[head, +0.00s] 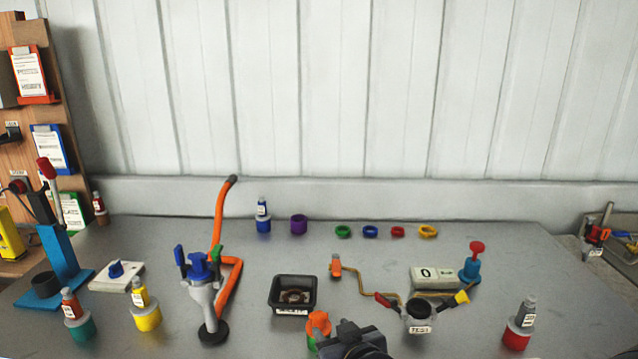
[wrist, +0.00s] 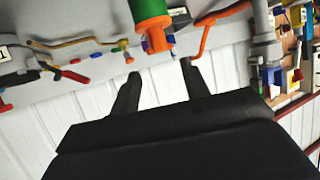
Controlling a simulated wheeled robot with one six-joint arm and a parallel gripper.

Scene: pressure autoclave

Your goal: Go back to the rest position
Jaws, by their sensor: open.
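My gripper (head: 350,338) is at the bottom middle of the head view, low in the picture, seen as a dark block. In the wrist view my gripper (wrist: 160,70) has its two dark fingers spread apart with nothing held between them. A green and orange part (wrist: 150,15) shows at the top of the wrist view, beyond the fingertips. An orange and green part (head: 318,324) also stands just left of my gripper in the head view; its lower portion is partly hidden.
A black square tray (head: 275,308) is left of my gripper. A grey device with red and yellow handles (head: 418,312) is to the right. A blue-handled stand (head: 201,285) and orange bent pipe (head: 229,285) are further left. Small coloured rings lie behind, with clear tabletop between.

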